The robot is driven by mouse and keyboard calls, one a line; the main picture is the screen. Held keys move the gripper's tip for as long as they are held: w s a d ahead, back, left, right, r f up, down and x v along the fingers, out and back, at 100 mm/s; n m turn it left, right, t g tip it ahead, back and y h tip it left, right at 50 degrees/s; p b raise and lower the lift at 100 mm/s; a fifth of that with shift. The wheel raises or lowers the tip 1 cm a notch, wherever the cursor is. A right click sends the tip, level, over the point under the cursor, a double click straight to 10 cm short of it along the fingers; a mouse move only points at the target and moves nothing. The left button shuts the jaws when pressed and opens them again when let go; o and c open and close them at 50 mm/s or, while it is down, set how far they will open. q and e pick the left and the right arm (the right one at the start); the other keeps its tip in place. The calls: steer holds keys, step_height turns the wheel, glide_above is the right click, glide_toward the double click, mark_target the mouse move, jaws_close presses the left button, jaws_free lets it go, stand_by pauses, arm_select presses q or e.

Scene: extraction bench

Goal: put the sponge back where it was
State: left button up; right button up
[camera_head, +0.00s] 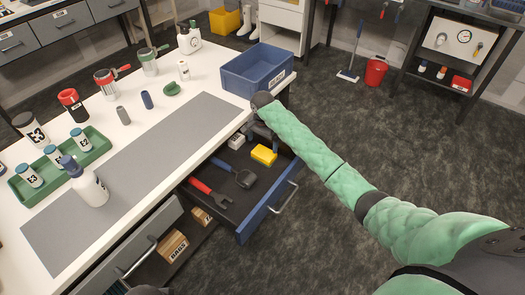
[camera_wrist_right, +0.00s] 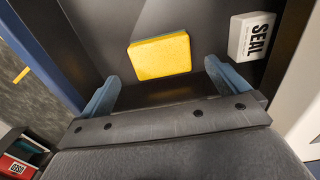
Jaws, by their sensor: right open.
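The yellow sponge (camera_head: 264,155) lies in the open blue-fronted drawer (camera_head: 267,218), toward its far end. In the right wrist view the sponge (camera_wrist_right: 160,56) lies flat on the dark drawer floor, just beyond the fingertips. My right gripper (camera_wrist_right: 161,74) is open and empty, its two blue fingers spread wider than the sponge and apart from it. In the head view the right hand hangs over the far end of the drawer, and its fingers are largely hidden by the wrist.
A blue bin (camera_head: 257,71) stands on the bench corner above. A grey mat (camera_head: 140,170) on the bench is mostly clear, with a bottle (camera_head: 86,184) at its left.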

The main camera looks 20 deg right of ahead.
arm_select(q)
steer(key=shift+w+d+f, duration=0.35)
steer(key=shift+f, duration=0.2)
arm_select(e)
steer(key=shift+r, duration=2)
step_height(320, 180, up, 5)
steer(key=n+t, duration=0.3)
steer(key=n, duration=0.5)
glide_above(262, 153)
steer(key=w, duration=0.1)
steer(key=a+r+n+t, duration=0.2)
steer(key=a+r+n, duration=0.1)
steer(key=r, duration=0.5)
steer(key=s+a+r+n+t, duration=0.1)
steer(key=s+a+n, duration=0.1)
steer(key=s, duration=0.6)
steer(key=s+a+n+t, duration=0.1)
steer(key=s+a+n, duration=0.1)
steer(key=s, duration=0.6)
steer(key=s+f+g, duration=0.1)
steer(key=s+f, duration=0.5)
steer(key=s, duration=0.6)
steer(key=s+f+m+g+y, duration=0.1)
steer(key=s+f, duration=0.5)
steer(key=s, duration=0.6)
steer(key=s+f+m+g, duration=0.1)
steer(key=s+f+g, duration=0.2)
steer(key=s+f, duration=0.4)
steer(key=s, duration=0.5)
steer(key=shift+a, duration=0.2)
